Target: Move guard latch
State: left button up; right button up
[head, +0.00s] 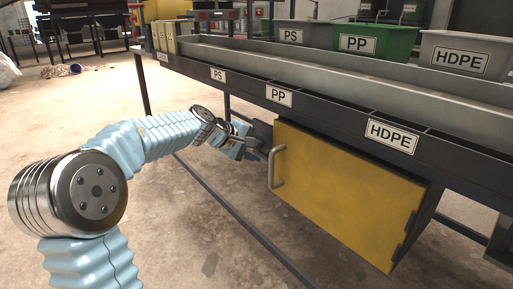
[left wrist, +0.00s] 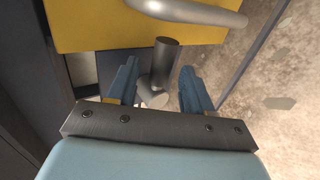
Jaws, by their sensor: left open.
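The yellow guard door (head: 345,195) hangs under the sorting bench, with a grey bar handle (head: 272,168) near its left edge. The handle also shows at the top of the left wrist view (left wrist: 195,12). My left gripper (head: 250,150) is beside the door's upper left edge. In the left wrist view its two blue fingers (left wrist: 159,85) stand apart. A dark grey round-bar latch (left wrist: 165,62) lies in the gap between them, with space visible on each side. In the head view the latch is too small and covered to make out. My right gripper is not in view.
The bench's front edge (head: 330,118) runs above the door, with PS, PP and HDPE labels. Grey and green bins (head: 378,42) stand behind it. A low dark rail (head: 235,210) crosses beneath. The concrete floor at the left is mostly clear.

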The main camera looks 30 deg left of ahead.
pick_arm(q)
jog(key=p+v, duration=0.1)
jog(key=v, duration=1.2)
jog(key=shift+s+r+p, duration=0.2)
jog(key=shift+s+p, duration=0.05)
jog(key=shift+p, duration=0.05)
jog(key=shift+a, duration=0.15)
